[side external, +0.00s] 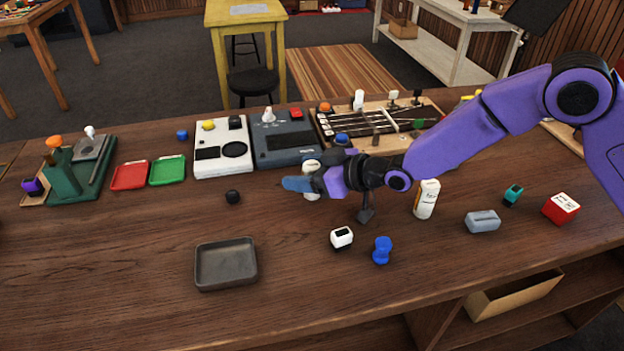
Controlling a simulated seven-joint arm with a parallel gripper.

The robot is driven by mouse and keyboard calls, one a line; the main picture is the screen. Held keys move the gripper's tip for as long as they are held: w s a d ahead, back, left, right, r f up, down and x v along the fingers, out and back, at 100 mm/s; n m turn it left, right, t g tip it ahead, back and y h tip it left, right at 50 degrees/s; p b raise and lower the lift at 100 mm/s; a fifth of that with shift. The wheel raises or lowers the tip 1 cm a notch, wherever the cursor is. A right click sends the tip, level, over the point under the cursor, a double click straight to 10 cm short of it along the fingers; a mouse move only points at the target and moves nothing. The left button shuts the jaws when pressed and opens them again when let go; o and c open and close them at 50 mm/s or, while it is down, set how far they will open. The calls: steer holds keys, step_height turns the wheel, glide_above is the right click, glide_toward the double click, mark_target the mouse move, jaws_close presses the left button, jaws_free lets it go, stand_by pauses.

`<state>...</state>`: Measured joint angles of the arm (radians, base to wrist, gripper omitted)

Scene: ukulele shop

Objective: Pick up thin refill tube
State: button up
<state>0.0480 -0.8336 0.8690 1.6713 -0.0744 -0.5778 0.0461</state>
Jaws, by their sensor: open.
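I cannot tell for certain which thing is the thin refill tube. A white upright tube (427,199) with small markings stands right of my gripper, below my forearm, and is the most tube-like thing in view. Another white object (311,165) is partly hidden behind my gripper, so its shape is unclear. My gripper (292,184) is above the middle of the wooden table, pointing left, with blue fingers. It is open, and I see nothing held in it.
A grey tray (226,264) sits at the front. A white-and-black cube (341,238), a blue spool-like piece (382,250), a grey block (483,221) and a red-and-white box (560,208) stand to the right. A black ball (233,197) lies left. Devices line the back. The front left is clear.

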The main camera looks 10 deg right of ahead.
steer(key=c, duration=1.1)
steer(key=shift+o, duration=0.2)
steer(key=shift+r, duration=0.2)
